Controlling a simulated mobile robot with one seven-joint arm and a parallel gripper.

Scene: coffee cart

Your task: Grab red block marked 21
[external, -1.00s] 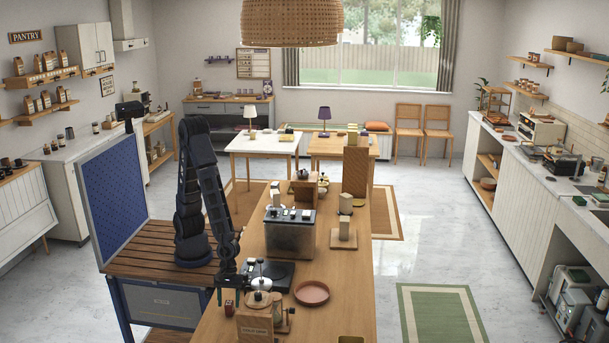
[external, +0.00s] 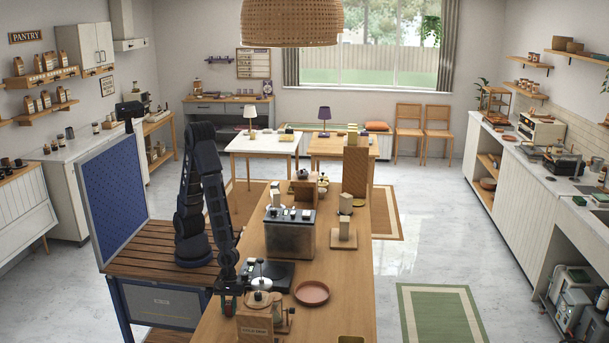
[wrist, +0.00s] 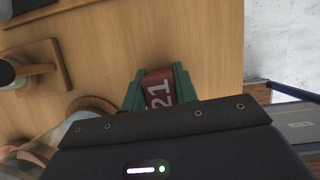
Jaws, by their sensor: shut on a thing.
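The red block marked 21 (wrist: 158,90) sits between the two green fingers of my gripper (wrist: 158,92) in the wrist view. The fingers are shut on its sides, and the white number faces the camera. The block is near the edge of the wooden counter; I cannot tell whether it still touches the top. In the external view my gripper (external: 228,304) is low at the counter's left edge and mostly hides the block.
A glass-sided box (external: 289,236) is farther back. Open floor lies beyond the counter's edge.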

